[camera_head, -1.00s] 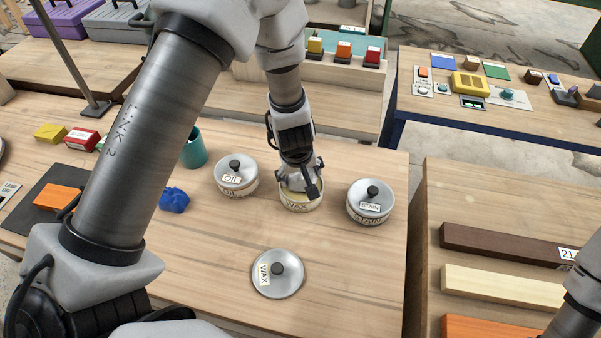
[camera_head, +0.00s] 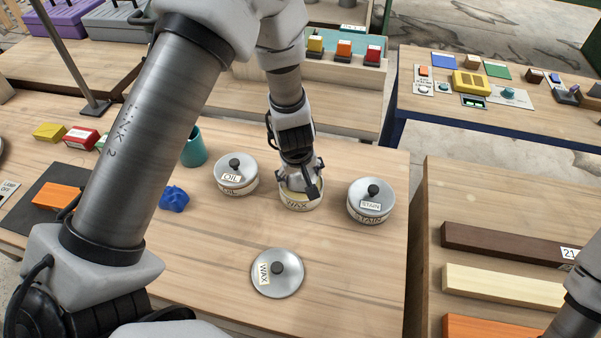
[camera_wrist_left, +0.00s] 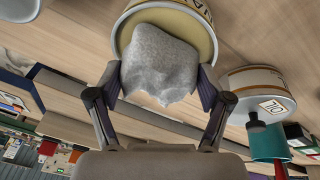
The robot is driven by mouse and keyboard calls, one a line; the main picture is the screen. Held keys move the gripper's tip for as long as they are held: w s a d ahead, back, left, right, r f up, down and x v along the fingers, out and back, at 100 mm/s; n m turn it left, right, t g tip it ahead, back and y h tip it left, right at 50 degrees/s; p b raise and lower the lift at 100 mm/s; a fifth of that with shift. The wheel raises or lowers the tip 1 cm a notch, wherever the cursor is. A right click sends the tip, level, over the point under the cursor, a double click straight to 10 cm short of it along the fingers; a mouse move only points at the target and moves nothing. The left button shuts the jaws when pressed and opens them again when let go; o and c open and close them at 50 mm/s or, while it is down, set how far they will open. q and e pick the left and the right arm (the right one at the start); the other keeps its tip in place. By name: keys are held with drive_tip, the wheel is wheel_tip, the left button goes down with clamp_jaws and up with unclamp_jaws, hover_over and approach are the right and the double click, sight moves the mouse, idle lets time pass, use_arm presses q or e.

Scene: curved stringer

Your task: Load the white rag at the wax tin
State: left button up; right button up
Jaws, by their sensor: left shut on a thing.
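The wax tin (camera_head: 299,203) stands open on the wooden bench between the oil tin (camera_head: 236,178) and the stain tin (camera_head: 370,202). Its lid (camera_head: 277,273), labelled WAX, lies on the bench in front of it. My left gripper (camera_head: 302,186) points down at the wax tin's mouth. In the left wrist view the gripper (camera_wrist_left: 158,90) is shut on the white rag (camera_wrist_left: 160,62), which looks greyish and bunched. The rag overlaps the tin's opening (camera_wrist_left: 207,40); whether it touches the wax is hidden. In the head view the rag is hidden by the gripper. My right gripper is not in view.
A blue crumpled rag (camera_head: 173,199) and a teal cup (camera_head: 194,148) are left of the oil tin. Coloured blocks (camera_head: 82,138) lie further left. Wooden boards (camera_head: 500,286) lie on a bench at right. The front of the bench around the lid is clear.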

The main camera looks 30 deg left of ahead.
use_arm(q)
drive_tip(key=shift+f+b, duration=0.3)
drive_tip(key=shift+f, duration=0.1)
idle(0.9)
wheel_tip(320, 180, up, 7)
drive_tip(key=p, duration=0.7)
drive_tip(key=shift+r, duration=0.15)
idle(0.5)
